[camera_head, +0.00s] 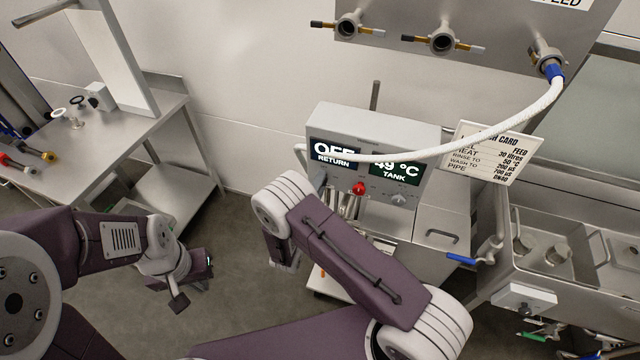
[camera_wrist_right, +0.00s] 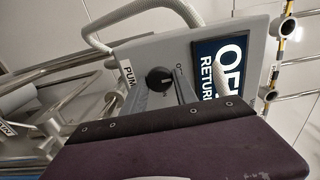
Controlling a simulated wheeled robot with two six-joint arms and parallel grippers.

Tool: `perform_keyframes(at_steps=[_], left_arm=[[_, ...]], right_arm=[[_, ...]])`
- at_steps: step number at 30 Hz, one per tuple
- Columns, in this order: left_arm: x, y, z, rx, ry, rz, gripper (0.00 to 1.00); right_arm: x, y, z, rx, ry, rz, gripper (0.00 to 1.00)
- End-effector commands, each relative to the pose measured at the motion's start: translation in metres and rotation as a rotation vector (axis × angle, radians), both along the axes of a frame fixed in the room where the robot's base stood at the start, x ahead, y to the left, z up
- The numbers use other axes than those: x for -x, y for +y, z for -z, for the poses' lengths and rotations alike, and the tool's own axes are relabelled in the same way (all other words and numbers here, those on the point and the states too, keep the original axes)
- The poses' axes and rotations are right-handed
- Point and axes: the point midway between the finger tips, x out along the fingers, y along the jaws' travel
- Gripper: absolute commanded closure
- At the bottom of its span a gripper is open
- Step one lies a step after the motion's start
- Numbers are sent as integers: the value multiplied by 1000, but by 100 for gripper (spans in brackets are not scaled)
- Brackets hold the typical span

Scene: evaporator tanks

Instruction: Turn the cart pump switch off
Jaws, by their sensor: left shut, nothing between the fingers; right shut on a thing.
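In the head view the control box (camera_head: 430,135) shows "OFF RETURN" and "49 °C TANK"; the switch and right fingertips are hidden there. My left gripper (camera_head: 190,282) is shut and empty, low on the left, away from the cart.
A white hose (camera_head: 470,140) arches from the wall panel (camera_head: 500,62) across the box front. A red button (camera_head: 359,188) is on the box. A card (camera_head: 493,153) stands right of it, above a steel tank (camera_head: 600,285). A steel table (camera_head: 120,150) stands left; floor between is clear.

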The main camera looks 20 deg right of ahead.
Motion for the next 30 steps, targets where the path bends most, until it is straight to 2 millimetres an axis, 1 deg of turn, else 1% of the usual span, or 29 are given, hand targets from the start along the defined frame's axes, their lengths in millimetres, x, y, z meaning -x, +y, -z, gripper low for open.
perform_keyframes(at_steps=[12,13,15,25,28,30], left_arm=[[0,0,0,0,0,0,100],[0,0,0,0,0,0,100],[0,0,0,0,0,0,100],[0,0,1,0,0,0,100],[0,0,6,0,0,0,100],[0,0,11,0,0,0,100]], right_arm=[[0,0,0,7,4,-1,100],[0,0,0,7,4,-1,63],[0,0,0,7,4,-1,45],[2,2,1,6,4,-1,45],[13,11,3,5,5,-5,45],[26,20,3,7,5,-7,45]])
